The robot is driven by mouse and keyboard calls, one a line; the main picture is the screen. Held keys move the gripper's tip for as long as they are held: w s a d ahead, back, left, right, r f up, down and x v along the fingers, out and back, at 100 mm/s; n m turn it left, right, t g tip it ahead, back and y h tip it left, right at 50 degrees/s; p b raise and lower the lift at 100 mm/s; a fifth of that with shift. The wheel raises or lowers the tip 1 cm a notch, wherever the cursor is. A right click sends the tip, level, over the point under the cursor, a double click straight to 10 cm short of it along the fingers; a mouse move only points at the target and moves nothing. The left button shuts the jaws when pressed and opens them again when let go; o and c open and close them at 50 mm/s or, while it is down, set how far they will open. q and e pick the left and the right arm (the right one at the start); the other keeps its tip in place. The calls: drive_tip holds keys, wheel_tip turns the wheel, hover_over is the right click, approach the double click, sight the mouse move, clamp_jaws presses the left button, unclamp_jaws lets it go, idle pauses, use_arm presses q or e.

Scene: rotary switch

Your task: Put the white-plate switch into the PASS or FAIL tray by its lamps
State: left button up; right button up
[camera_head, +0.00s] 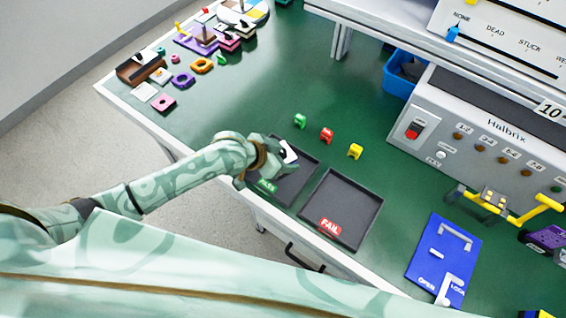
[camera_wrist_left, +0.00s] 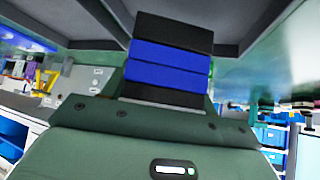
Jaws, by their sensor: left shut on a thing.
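My left gripper (camera_head: 279,152) is shut on the white-plate switch (camera_head: 290,153). It holds the switch over the PASS tray (camera_head: 302,178), near its back left; I cannot tell whether the switch touches the tray. Only a white plate with a dark part shows. The FAIL tray (camera_head: 345,207), dark with a red label, lies to the right and looks empty. In the left wrist view a black and blue block (camera_wrist_left: 170,62) shows at the jaws; the switch is not clearly seen there. My right gripper is not in view.
Green, red and yellow small pieces (camera_head: 326,135) stand behind the trays. The grey Halbrix tester (camera_head: 480,140) has a row of brownish lamps and a yellow-handled clamp (camera_head: 500,204). A blue board (camera_head: 443,260) lies at front right. Several switch parts (camera_head: 182,79) lie far left.

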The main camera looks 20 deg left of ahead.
use_arm(q)
drive_tip(key=shift+w+a+f+b, duration=0.15)
drive_tip(key=shift+w+f+b, duration=0.05)
drive_tip(key=shift+w+f, duration=0.3)
drive_tip(key=shift+w+a+f+b, duration=0.2)
drive_tip(key=shift+w+f, duration=0.15)
drive_tip(key=shift+f, duration=0.2)
wheel_tip(320, 180, down, 4)
drive_tip(key=shift+w+r+b, duration=0.15)
drive_tip(key=shift+r+b, duration=0.05)
drive_tip(key=shift+b, duration=0.65)
drive_tip(key=shift+r, duration=0.15)
drive_tip(key=o, duration=1.1)
